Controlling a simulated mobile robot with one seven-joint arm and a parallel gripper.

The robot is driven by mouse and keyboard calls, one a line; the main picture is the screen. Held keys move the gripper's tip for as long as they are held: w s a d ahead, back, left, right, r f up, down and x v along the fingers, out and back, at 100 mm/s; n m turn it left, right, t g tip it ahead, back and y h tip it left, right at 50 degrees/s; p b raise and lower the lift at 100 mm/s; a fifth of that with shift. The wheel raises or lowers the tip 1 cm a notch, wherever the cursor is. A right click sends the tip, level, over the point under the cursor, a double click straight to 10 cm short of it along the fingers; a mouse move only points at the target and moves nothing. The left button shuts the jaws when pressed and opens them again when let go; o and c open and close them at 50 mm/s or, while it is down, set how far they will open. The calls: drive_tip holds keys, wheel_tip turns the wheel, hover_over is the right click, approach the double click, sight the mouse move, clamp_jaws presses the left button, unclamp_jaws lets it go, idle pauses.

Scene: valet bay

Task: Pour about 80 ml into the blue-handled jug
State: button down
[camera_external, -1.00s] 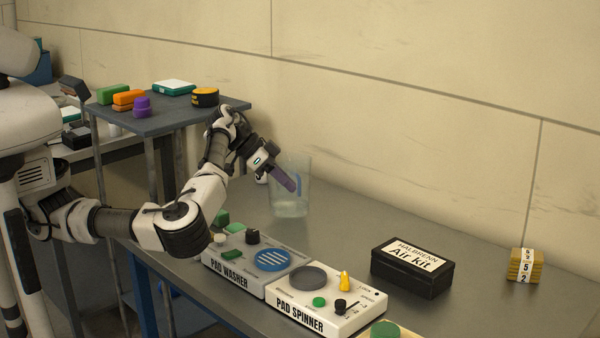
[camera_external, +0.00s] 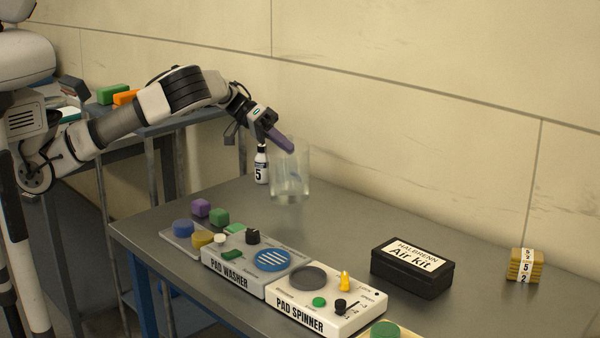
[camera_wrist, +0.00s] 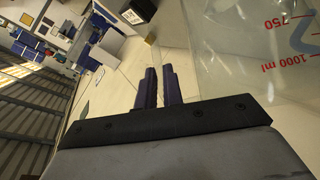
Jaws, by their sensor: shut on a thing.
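A clear jug (camera_external: 302,185) hangs above the table near the wall, with its base off the tabletop. A bluish handle-like strip shows through its wall. In the wrist view the jug (camera_wrist: 240,60) fills the right side, with red 750 and 1000 ml marks. My gripper (camera_external: 288,147) has purple fingers and is at the jug's upper left side. In the wrist view my gripper (camera_wrist: 160,72) has its fingers close together. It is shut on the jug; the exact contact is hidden.
The pad washer (camera_external: 230,262), pad spinner (camera_external: 335,305) and black Air Kit box (camera_external: 411,272) stand along the table front and middle. Purple (camera_external: 201,208) and green (camera_external: 219,217) blocks sit at left. A yellow stack (camera_external: 526,265) is at right. The table behind the pad spinner is clear.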

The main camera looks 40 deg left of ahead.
drive_tip(key=shift+w+a+r+n+g+h+p, duration=0.2)
drive_tip(key=shift+w+a+r+h+p, duration=0.2)
drive_tip(key=shift+r, duration=0.2)
drive_tip(key=shift+w+a+r+n+g+h+p, duration=0.2)
drive_tip(key=shift+a+r+h+p, duration=0.1)
drive_tip(key=shift+r+p, duration=0.2)
drive_tip(key=shift+w+a+r, duration=0.15)
drive_tip(key=shift+r, duration=0.05)
drive_tip(key=shift+w+a+r+n+h, duration=0.3)
drive_tip(key=shift+a+r+h, duration=0.05)
drive_tip(key=shift+r+h, duration=0.1)
drive_tip(key=shift+w+a+r, duration=0.1)
drive_tip(key=shift+a+r, duration=0.05)
drive_tip(key=shift+r, duration=0.05)
drive_tip(key=shift+w+a+r+n+g+h, duration=0.3)
drive_tip(key=shift+w+a+r+n+h, duration=0.3)
drive_tip(key=shift+w+a+r+h, duration=0.15)
idle(0.5)
